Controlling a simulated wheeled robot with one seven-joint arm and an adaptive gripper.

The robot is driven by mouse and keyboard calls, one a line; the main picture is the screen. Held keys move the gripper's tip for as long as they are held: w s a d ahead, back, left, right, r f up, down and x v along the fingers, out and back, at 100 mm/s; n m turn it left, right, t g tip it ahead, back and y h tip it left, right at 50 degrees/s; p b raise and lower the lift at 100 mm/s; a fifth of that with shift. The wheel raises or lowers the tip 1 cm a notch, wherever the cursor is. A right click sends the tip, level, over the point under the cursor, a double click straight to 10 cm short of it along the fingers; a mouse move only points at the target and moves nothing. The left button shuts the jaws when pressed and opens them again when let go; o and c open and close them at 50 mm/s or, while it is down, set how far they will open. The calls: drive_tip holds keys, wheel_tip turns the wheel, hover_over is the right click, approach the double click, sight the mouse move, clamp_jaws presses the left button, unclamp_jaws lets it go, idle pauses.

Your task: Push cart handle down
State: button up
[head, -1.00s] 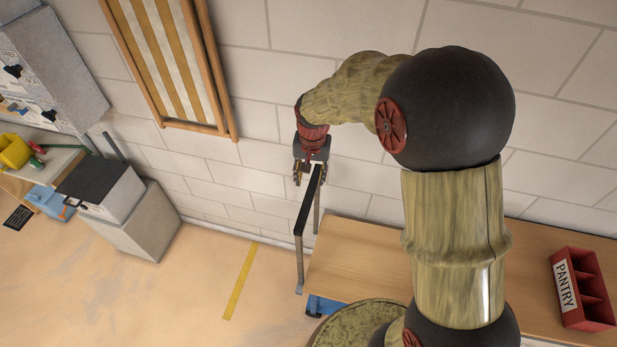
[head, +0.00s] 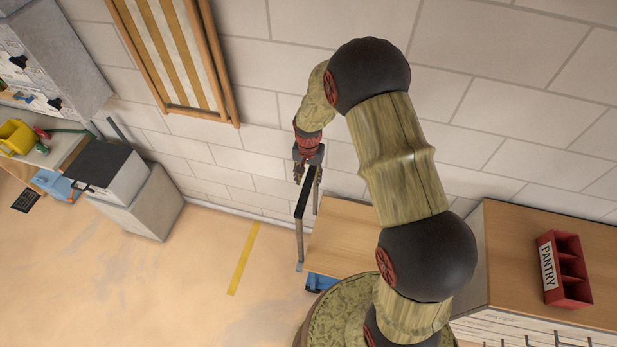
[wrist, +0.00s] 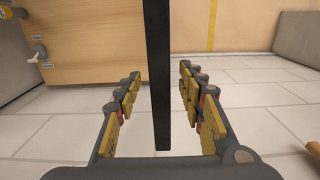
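The cart's handle is a black bar (head: 304,203) on grey posts, standing upright at the left end of the cart's wooden deck (head: 345,238). My gripper (head: 307,174) is at the bar's far end, close to the wall, pointing down. In the wrist view, the black bar (wrist: 157,50) runs between the two yellow-padded fingers of my gripper (wrist: 161,85). The fingers are apart, with a visible gap on each side of the bar. The wooden deck also shows in the wrist view (wrist: 95,50). My arm hides part of the cart in the head view.
A block wall (head: 260,120) stands close behind the handle. A cabinet with a red PANTRY box (head: 566,270) is to the right. A grey box (head: 150,200) stands at the left. The floor (head: 210,265) between it and the cart is clear.

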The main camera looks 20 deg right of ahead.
drive_tip(key=shift+f, duration=0.25)
drive_tip(key=shift+c, duration=0.6)
clamp_jaws()
